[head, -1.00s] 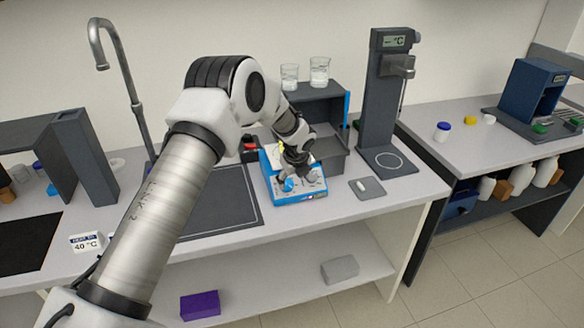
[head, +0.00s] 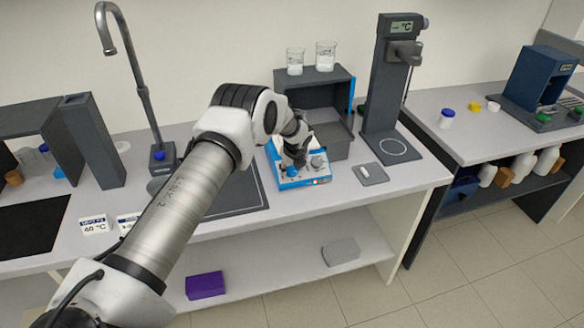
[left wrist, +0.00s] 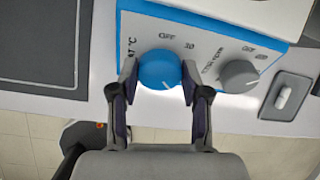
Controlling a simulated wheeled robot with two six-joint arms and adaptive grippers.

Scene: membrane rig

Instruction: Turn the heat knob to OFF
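The blue heat knob (left wrist: 160,69) is on the white, blue-edged panel of the hotplate (head: 316,180), at the left of the panel in the left wrist view. OFF and 30 are printed beyond it, with a °C label to its left. Its white pointer line is toward the lower right in that view. My left gripper (left wrist: 159,76) has one finger on each side of the knob, and both fingertips appear to touch it. In the head view my left gripper (head: 296,158) is over the front of the hotplate and hides part of it. My right gripper is out of view.
A grey knob (left wrist: 239,76) is right of the blue one, near my right-hand finger. A grey pad (left wrist: 287,96) with a small white bar lies beside the hotplate. A dark stand (head: 390,95) and a shelf box with beakers (head: 325,56) rise behind.

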